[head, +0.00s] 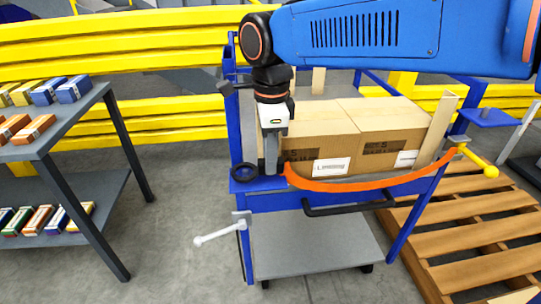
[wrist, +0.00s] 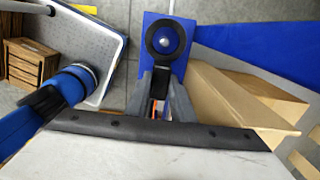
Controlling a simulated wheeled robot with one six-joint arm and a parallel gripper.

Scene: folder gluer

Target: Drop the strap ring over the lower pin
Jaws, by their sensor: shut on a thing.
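The black strap ring (head: 244,172) is at the left front corner of the blue cart, over a small blue plate (head: 240,187). In the wrist view the ring (wrist: 152,39) frames a pale pin tip (wrist: 167,43) near the middle of its opening, above the blue plate (wrist: 178,72). I cannot tell whether the ring is around the pin or just above it. My gripper (head: 271,168) points down and is shut on the ring's black tab (wrist: 160,82), seen between the fingers in the wrist view. The orange strap (head: 370,185) runs from beside my gripper to the right post, sagging.
Cardboard boxes (head: 385,120) sit on the cart behind the strap. A black handle (head: 350,207) and a pale lever (head: 218,235) stick out at the front. A grey shelf table (head: 50,125) stands left, a wooden pallet (head: 480,230) right. Floor between table and cart is clear.

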